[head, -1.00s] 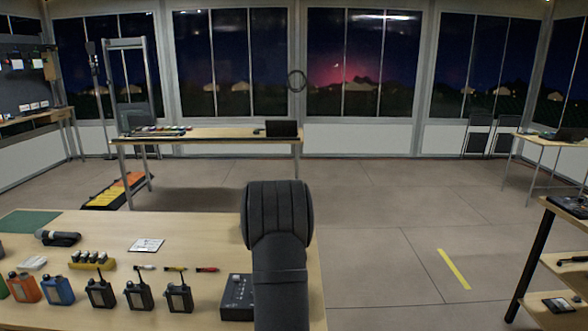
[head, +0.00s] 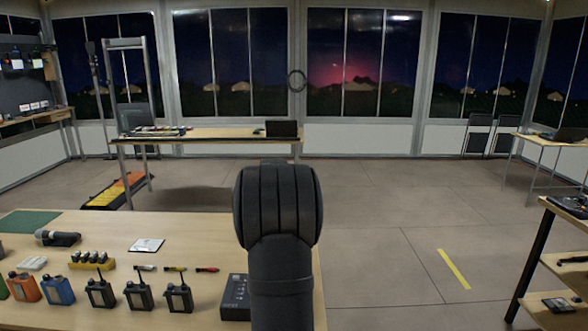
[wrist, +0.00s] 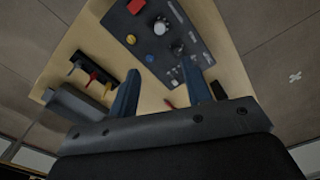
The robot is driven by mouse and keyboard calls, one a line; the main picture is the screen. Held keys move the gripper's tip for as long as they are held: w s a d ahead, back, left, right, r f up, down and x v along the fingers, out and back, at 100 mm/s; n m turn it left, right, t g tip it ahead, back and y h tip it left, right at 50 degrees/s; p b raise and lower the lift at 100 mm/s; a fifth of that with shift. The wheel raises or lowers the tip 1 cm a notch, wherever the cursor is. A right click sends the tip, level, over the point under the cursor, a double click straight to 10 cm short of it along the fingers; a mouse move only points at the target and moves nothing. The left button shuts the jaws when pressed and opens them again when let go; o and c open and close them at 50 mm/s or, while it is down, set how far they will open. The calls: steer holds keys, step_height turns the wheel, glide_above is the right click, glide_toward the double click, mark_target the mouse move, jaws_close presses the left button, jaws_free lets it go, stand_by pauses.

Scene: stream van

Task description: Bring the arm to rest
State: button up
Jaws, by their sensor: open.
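My gripper (wrist: 165,92) shows in the wrist view with its two dark blue fingers spread apart and nothing between them. It hangs above the near wooden table (head: 205,235). A black control box (wrist: 165,35) with a red button and several knobs lies on the table just beyond the fingers. In the head view my arm rises at the middle and partly hides this box (head: 234,297); the gripper itself is hidden there.
Radios, including an orange one (head: 24,288) and a blue one (head: 58,290), stand along the table's front. A yellow holder (head: 92,262) and a white card (head: 147,245) lie behind them. A shelf (head: 560,262) stands at right. The floor between is open.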

step_height(320, 180, down, 17)
steer(key=shift+f, duration=0.2)
steer(key=m, duration=0.4)
steer(key=shift+r, duration=0.1)
steer(key=m, duration=0.4)
steer(key=shift+m, duration=0.4)
steer(key=m, duration=0.4)
steer(key=shift+m, duration=2.6)
